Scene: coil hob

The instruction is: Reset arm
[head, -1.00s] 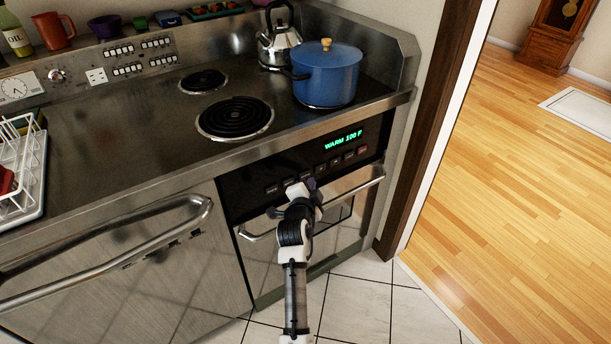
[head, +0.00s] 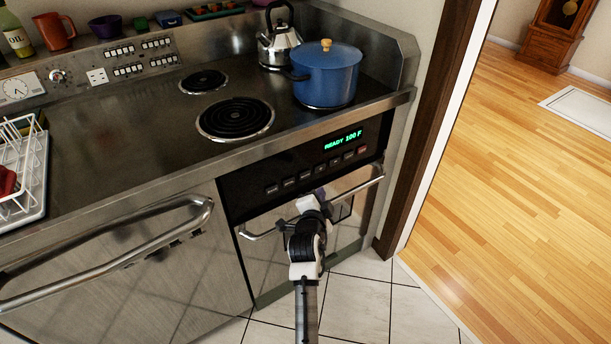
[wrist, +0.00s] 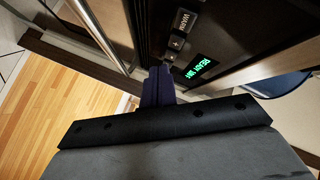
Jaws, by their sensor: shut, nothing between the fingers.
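My gripper shows in the wrist view (wrist: 160,72), its dark fingers together with nothing between them. The black control panel (head: 245,201) has a row of buttons and a green display (head: 343,140) reading "READY 100 F". The display also shows in the wrist view (wrist: 202,70), to the right of the fingertips. I cannot tell whether the fingers touch the panel.
The drawer's bar handle (head: 365,188) runs across just below the panel, close to my wrist. A second long handle (head: 120,260) is at left. A blue pot (head: 327,80) and a kettle (head: 281,48) stand on the hob.

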